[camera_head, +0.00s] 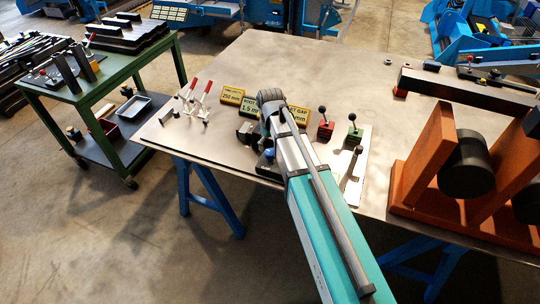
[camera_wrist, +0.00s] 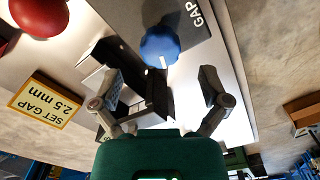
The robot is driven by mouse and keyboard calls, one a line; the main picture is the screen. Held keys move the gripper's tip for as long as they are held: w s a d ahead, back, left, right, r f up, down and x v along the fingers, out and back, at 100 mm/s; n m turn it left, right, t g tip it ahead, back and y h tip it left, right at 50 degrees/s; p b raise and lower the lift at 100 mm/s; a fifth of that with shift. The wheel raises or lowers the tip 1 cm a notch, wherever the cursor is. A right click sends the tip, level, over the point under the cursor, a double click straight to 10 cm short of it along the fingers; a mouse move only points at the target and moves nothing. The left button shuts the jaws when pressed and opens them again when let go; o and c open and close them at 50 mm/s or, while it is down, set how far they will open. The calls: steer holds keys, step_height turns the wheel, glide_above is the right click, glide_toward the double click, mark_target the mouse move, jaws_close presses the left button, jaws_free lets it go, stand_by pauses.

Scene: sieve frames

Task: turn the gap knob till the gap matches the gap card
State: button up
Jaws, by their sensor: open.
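The blue gap knob (camera_wrist: 160,46) has a white mark on its rim. It sits on a dark grey plate (camera_wrist: 200,38) lettered GAP. In the wrist view my gripper (camera_wrist: 162,92) is open, with its two fingers apart and nothing gripped between them. The knob lies beyond the fingertips, near the middle between them. The yellow-framed gap card (camera_wrist: 45,100) reads SET GAP 2.5 mm and appears upside down. In the head view the gap card (camera_head: 298,115) is partly hidden by my arm, and a bit of the blue knob (camera_head: 268,153) shows beside it.
A red ball (camera_wrist: 38,15) is near the wrist view's corner. Red (camera_head: 325,131) and green (camera_head: 353,138) lever blocks stand right of my arm. Two red-handled clamps (camera_head: 205,98) and another card (camera_head: 232,96) are left. An orange fixture (camera_head: 430,150) fills the table's right side.

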mark_target(271, 152)
steer(key=shift+f+b, duration=1.6)
steer(key=shift+f, duration=0.25)
steer(key=c, duration=1.1)
